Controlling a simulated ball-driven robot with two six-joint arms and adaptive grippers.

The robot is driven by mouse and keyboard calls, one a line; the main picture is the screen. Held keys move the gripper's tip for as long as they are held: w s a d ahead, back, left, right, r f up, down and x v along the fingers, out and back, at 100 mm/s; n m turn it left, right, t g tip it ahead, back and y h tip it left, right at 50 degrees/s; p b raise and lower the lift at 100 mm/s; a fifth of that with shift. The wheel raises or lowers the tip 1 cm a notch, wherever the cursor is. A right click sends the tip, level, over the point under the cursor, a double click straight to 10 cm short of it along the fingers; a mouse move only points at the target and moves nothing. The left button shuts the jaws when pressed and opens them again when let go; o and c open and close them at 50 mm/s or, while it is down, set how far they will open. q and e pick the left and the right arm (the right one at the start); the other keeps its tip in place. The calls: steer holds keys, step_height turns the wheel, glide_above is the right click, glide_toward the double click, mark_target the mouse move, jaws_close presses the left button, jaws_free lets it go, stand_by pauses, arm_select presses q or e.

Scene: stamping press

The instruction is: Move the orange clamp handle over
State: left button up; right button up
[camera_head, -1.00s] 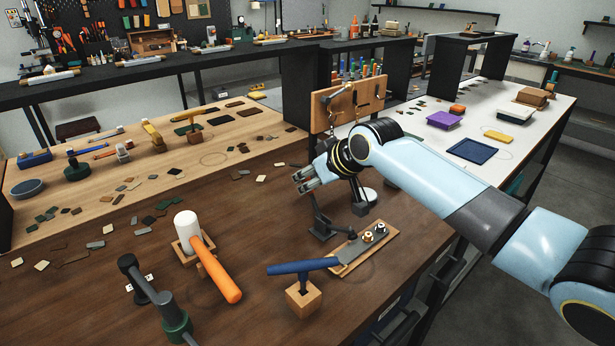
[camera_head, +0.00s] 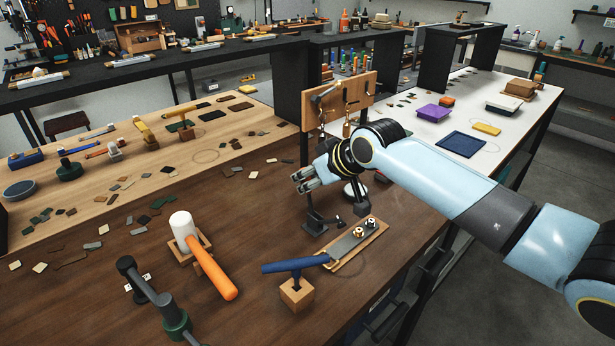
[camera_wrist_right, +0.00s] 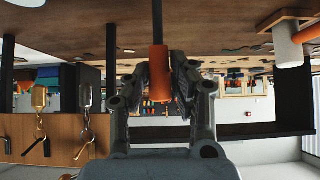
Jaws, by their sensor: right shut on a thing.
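The orange clamp handle (camera_wrist_right: 159,72) shows in the right wrist view as a short upright cylinder on a dark rod. My right gripper (camera_wrist_right: 160,90) is shut around it, one finger on each side. In the head view my right gripper (camera_head: 303,181) is above the dark clamp base (camera_head: 316,223) on the brown table, and its fingers hide the orange handle there. My left gripper is in neither view.
A wooden board with a grey plate (camera_head: 352,243) lies just in front of the clamp. A blue-handled tool (camera_head: 292,266) rests on a wooden block. A white-headed mallet with an orange handle (camera_head: 212,272) lies left. An upright panel (camera_head: 352,98) with hanging tools stands behind.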

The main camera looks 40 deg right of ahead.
steer(key=shift+s+d+r+p, duration=0.1)
steer(key=shift+s+p, duration=0.5)
steer(key=shift+s, duration=0.1)
steer(key=shift+s+p, duration=0.45)
steer(key=shift+s, duration=0.25)
steer(key=o, duration=0.9)
steer(key=shift+d, duration=0.1)
steer(key=shift+o, duration=0.2)
steer(key=v, duration=1.2)
